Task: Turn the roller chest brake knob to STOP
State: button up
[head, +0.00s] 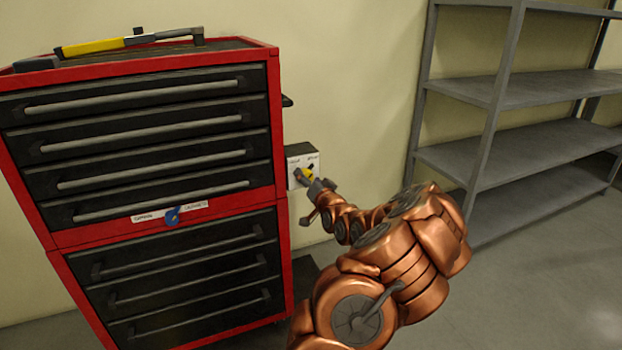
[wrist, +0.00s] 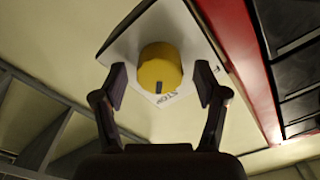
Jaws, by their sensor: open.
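The yellow knob (head: 309,170) sits on a white plate (head: 292,181) on the wall-side box, just right of the red chest. In the wrist view the knob (wrist: 160,66) is round with a small dark mark on its lower edge. The white plate (wrist: 124,48) carries small lettering below and right of the knob; I cannot read it surely. My gripper (wrist: 161,83) is open, with one finger on each side of the knob and gaps showing between. In the head view my gripper (head: 308,181) partly covers the knob and plate.
The red roller chest (head: 283,240) with black drawers stands at left. A blue knob (head: 172,216) sits on its labelled strip. A yellow-handled tool (head: 95,46) lies on top. Grey shelves (head: 500,92) stand at right; the floor before them is clear.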

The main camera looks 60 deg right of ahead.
jog(key=v, duration=1.2)
dwell(0.4)
jog(key=shift+s, duration=0.1)
dwell(0.5)
